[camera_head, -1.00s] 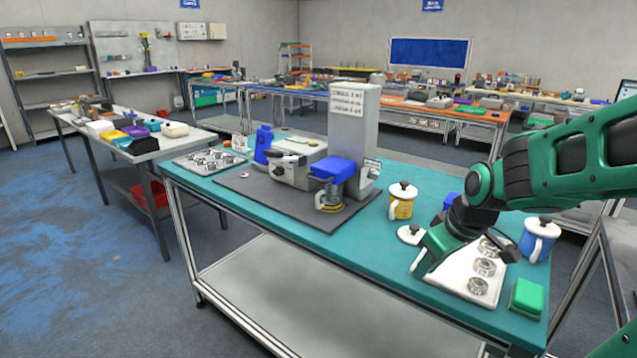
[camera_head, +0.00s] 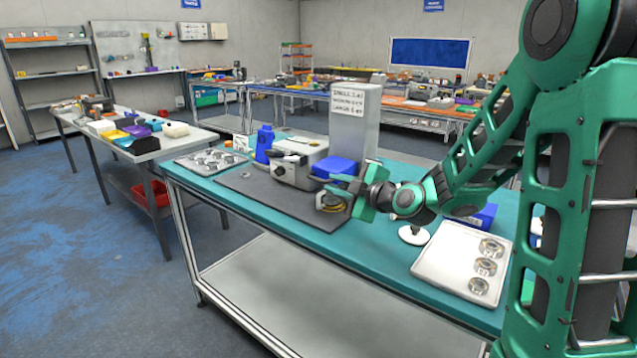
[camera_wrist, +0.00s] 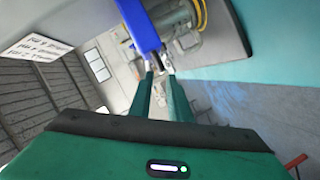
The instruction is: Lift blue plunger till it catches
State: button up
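The blue plunger (camera_head: 334,167) is the blue block on the front of the tall grey device (camera_head: 352,120), above a round yellowish part (camera_head: 331,202). My gripper (camera_head: 346,189) is level with the device's front, right beside the plunger and pointing left at it. In the wrist view the blue block (camera_wrist: 138,26) comes down from the top edge, its lower end just beyond my gripper's fingertips (camera_wrist: 158,72). A narrow gap shows between the fingers. I cannot tell whether they touch or grip the block.
The teal front strip (camera_head: 330,248) is clear.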

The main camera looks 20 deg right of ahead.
aim_at(322, 181)
jog(key=x, duration=0.8)
jog(key=shift+w+a+f, duration=0.1)
jog(key=shift+w+a, duration=0.05)
jog(key=shift+w, duration=0.05)
grip_shut()
